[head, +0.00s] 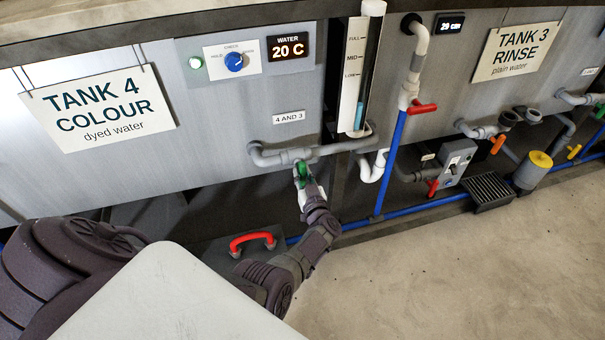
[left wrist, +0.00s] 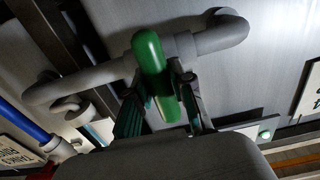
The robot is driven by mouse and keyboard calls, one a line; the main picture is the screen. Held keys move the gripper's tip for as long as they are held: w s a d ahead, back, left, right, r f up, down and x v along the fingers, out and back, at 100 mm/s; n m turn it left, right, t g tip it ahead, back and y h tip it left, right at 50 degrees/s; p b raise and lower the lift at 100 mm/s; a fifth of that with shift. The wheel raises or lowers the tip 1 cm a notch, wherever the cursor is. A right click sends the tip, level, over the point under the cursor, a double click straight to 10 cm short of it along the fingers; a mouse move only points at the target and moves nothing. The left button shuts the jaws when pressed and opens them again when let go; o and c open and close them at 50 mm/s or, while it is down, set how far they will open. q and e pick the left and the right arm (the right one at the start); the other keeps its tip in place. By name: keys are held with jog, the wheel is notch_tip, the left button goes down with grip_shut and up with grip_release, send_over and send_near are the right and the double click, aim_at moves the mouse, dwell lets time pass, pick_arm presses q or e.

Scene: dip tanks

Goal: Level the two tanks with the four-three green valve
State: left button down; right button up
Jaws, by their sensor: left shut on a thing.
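The green valve handle (head: 301,170) sits on a grey pipe (head: 272,156) below the "4 AND 3" label (head: 289,117). My left gripper (head: 303,178) is at the handle. In the left wrist view the green handle (left wrist: 152,62) stands between the two fingers of my left gripper (left wrist: 165,100), which are shut on it. Tank 4 (head: 220,125), signed "COLOUR, dyed water", is on the left. Tank 3 (head: 470,95), signed "RINSE, plain water", is on the right. The level gauge (head: 354,75) between them shows blue liquid near its bottom, below LOW. My right gripper is not seen.
A red-handled valve (head: 422,107) sits on a blue and grey pipe right of the gauge. Orange (head: 497,145), yellow (head: 573,152) and other valves are further right. The floor at right is clear.

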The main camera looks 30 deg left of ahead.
pick_arm(q)
jog(key=c, duration=1)
grip_release()
